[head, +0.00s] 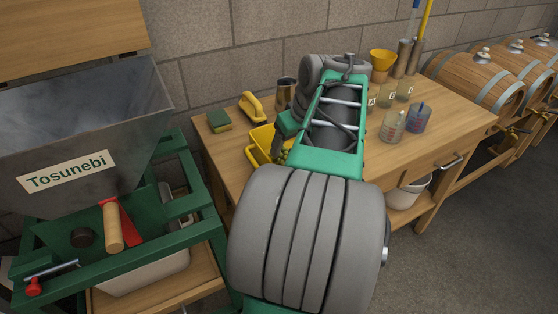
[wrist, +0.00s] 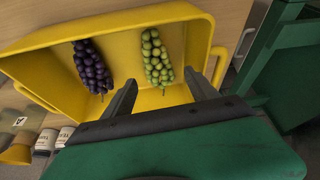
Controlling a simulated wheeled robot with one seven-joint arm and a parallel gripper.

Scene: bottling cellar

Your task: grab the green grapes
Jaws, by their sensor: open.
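The green grapes (wrist: 156,56) lie as a bunch in a yellow bin (wrist: 122,28), in the right half of it, in the wrist view. A bunch of dark purple grapes (wrist: 91,66) lies to their left, apart from them. My gripper (wrist: 168,88) is open, its two dark fingers reaching over the bin's near side. The green bunch is ahead of the gap between the fingers, with nothing between them. In the head view my arm hides most of the yellow bin (head: 259,146); only a little green shows at its edge.
On the wooden bench (head: 455,125) stand a yellow funnel (head: 382,60), jars and cups (head: 392,126) right of my arm. A sponge (head: 219,121) and a yellow-handled brush (head: 251,106) lie left. A green-framed hopper (head: 80,130) stands at left.

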